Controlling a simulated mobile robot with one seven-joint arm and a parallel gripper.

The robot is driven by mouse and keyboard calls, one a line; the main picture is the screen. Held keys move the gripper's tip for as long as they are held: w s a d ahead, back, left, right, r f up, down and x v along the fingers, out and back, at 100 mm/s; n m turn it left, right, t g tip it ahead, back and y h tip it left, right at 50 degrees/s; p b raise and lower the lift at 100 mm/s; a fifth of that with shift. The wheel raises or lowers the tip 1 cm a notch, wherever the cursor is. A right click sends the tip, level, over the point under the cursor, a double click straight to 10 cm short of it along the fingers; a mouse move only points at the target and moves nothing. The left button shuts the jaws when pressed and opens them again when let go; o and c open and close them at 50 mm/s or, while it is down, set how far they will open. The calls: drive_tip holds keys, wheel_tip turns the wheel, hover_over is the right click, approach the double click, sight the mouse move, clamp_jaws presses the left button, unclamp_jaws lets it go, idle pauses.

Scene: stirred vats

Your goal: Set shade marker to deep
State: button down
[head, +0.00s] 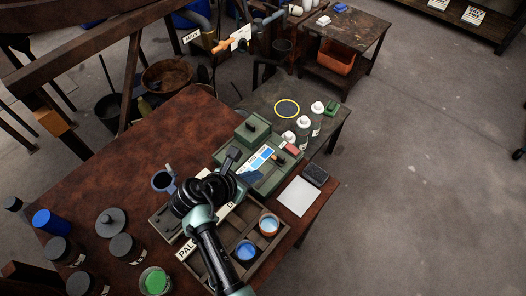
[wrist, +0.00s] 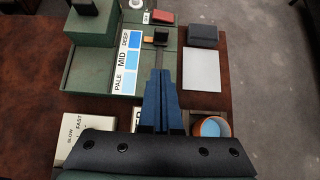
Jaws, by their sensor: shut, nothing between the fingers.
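The shade scale (wrist: 126,62) is a white strip with blue patches on the green unit (wrist: 85,72). In the wrist view it reads PALE at the near end, MID in the middle and DEEP at the far end. The shade marker, a black knob (wrist: 160,37) with an orange pointer (wrist: 149,40), is beside the DEEP patch. In the head view the scale (head: 262,158) and the orange pointer (head: 280,160) also show. My gripper (wrist: 161,72) is shut and empty, its blue fingertips on the near side of the knob, apart from it in the picture.
A wooden tray holds a blue-filled cup (head: 246,252) and an orange cup (head: 268,224) near my arm. White paper (head: 299,196) and a dark block (head: 315,173) lie right of the unit. White-capped bottles (head: 317,112) stand behind it. Dark lidded pots (head: 122,246) stand at left.

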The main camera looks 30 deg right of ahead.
drive_tip(key=v, duration=0.4)
drive_tip(key=shift+a+r, duration=0.1)
idle(0.4)
drive_tip(key=w+a+r+m+t+y, duration=0.1)
drive_tip(key=w+a+r+m+t, duration=0.15)
drive_tip(key=w+r, duration=0.4)
drive_tip(key=w+a+r+m+t+y, duration=0.1)
drive_tip(key=w+a+r+m+t, duration=0.2)
drive_tip(key=r, duration=0.6)
wheel_tip(320, 180, up, 18)
drive_tip(key=w+a+m+t+y, duration=0.2)
drive_tip(key=w+a+m+t, duration=0.1)
drive_tip(key=m+t, duration=0.4)
drive_tip(key=s+a+r+m+t+y, duration=0.1)
drive_tip(key=s+r+m+t, duration=0.2)
drive_tip(key=s+r, duration=0.3)
drive_tip(key=s+a+r+m+t+y, duration=0.2)
drive_tip(key=s+r, duration=0.4)
drive_tip(key=r, duration=0.8)
drive_tip(key=s+a+r+m+t+y, duration=0.1)
drive_tip(key=s+r+m+t, duration=0.3)
drive_tip(key=r, duration=0.6)
drive_tip(key=s+a+t, duration=0.1)
drive_tip(key=s+t, duration=0.1)
drive_tip(key=shift+t+y, duration=0.35)
drive_tip(key=shift+y, duration=0.05)
